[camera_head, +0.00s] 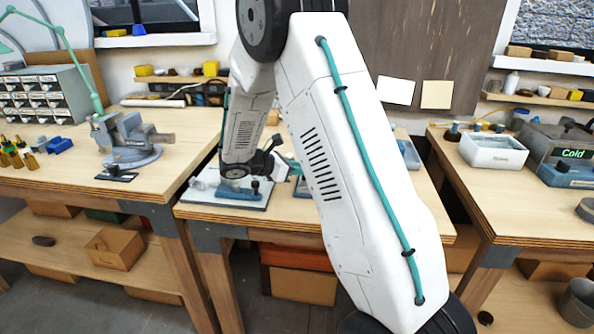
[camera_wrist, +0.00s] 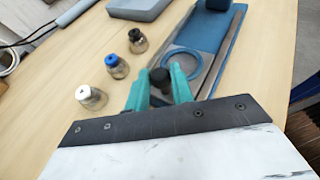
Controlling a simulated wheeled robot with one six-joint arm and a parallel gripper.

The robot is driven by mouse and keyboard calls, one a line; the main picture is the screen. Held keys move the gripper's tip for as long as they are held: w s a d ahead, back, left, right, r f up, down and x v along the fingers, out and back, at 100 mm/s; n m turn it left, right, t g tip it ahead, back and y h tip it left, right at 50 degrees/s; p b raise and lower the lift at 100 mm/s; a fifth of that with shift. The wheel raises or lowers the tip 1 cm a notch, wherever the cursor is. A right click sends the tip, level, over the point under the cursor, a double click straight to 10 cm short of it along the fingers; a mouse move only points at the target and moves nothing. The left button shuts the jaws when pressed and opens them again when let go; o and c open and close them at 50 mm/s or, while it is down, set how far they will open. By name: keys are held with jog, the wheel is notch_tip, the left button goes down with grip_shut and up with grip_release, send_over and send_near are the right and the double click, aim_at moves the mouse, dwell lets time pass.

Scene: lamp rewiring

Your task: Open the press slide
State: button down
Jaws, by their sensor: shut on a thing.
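In the wrist view, my gripper (camera_wrist: 160,86) has its two teal fingers closed around a black knob (camera_wrist: 160,74). The knob stands at the near end of the press slide, beside a blue ring (camera_wrist: 181,62) that lies between grey rails (camera_wrist: 222,52). How far the slide stands open is hard to tell. In the head view, my arm covers much of the middle table, and my teal fingers show only in part near a blue-grey plate (camera_head: 225,195).
Several small bottles stand left of the fingers in the wrist view, among them a white-capped one (camera_wrist: 91,97) and a blue-capped one (camera_wrist: 116,67). A vise (camera_head: 130,140) stands on the left table. A white tray (camera_head: 493,150) and a "Cold" box (camera_head: 560,152) stand on the right table.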

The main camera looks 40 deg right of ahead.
jog(key=c, duration=1.2)
grip_release()
jog(key=v, duration=0.8)
jog(key=shift+d+r, duration=0.1)
jog(key=shift+d, duration=0.05)
